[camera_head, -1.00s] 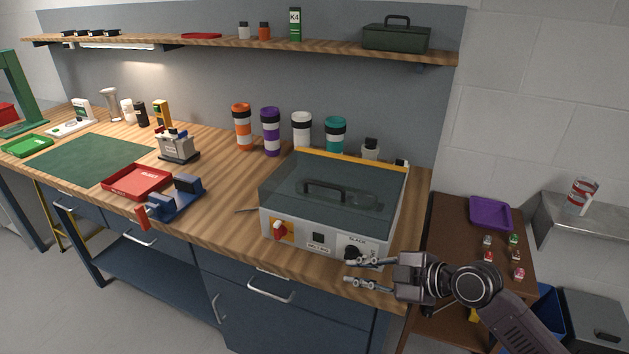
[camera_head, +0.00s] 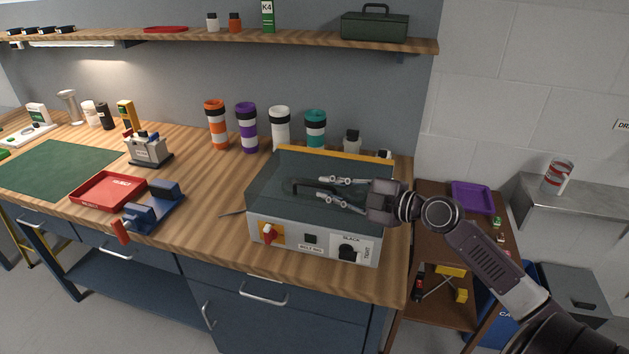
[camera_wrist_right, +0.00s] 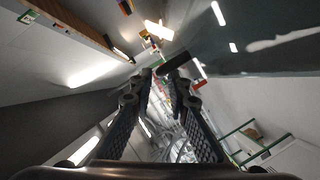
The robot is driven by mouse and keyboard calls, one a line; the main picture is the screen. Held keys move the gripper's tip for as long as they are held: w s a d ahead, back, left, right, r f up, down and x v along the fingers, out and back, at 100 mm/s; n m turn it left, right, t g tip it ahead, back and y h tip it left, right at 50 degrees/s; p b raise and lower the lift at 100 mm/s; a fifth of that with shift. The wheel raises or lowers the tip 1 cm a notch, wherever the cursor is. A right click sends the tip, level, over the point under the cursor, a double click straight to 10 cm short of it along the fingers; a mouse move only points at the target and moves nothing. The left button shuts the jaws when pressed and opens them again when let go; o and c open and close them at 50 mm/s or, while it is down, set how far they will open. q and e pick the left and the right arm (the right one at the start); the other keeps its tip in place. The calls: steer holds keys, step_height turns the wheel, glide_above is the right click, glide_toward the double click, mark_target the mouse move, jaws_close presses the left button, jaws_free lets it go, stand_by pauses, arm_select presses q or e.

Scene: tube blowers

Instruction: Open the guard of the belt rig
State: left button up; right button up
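The belt rig (camera_head: 290,236) is a light grey box on the right end of the wooden bench. Its guard (camera_head: 266,176) is a smoky see-through lid, lying shut, with a black bar handle (camera_head: 300,187) on top and a yellow strip along the back edge. My right gripper (camera_head: 322,187) reaches over the lid from the right. Its fingers are apart, with the tips at the handle's right part; contact cannot be told. In the right wrist view a dark bar (camera_wrist_right: 175,65), probably the handle, shows near the fingertips. My left gripper is not in view.
The rig's front has a red knob (camera_head: 268,233) and a black knob (camera_head: 348,252). Several cups, including a teal one (camera_head: 315,130), stand behind the rig. A blue vise (camera_head: 155,208) and red tray (camera_head: 108,191) are to its left. The shelf (camera_head: 230,40) runs above.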

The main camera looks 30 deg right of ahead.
mark_target(319, 185)
steer(key=p+x, duration=0.1)
steer(key=x, duration=0.2)
steer(key=shift+w+a, duration=0.2)
steer(key=shift+w, duration=0.15)
steer(key=shift+w+a+f, duration=0.15)
steer(key=shift+w+f, duration=0.1)
steer(key=shift+w, duration=0.1)
jaws_close()
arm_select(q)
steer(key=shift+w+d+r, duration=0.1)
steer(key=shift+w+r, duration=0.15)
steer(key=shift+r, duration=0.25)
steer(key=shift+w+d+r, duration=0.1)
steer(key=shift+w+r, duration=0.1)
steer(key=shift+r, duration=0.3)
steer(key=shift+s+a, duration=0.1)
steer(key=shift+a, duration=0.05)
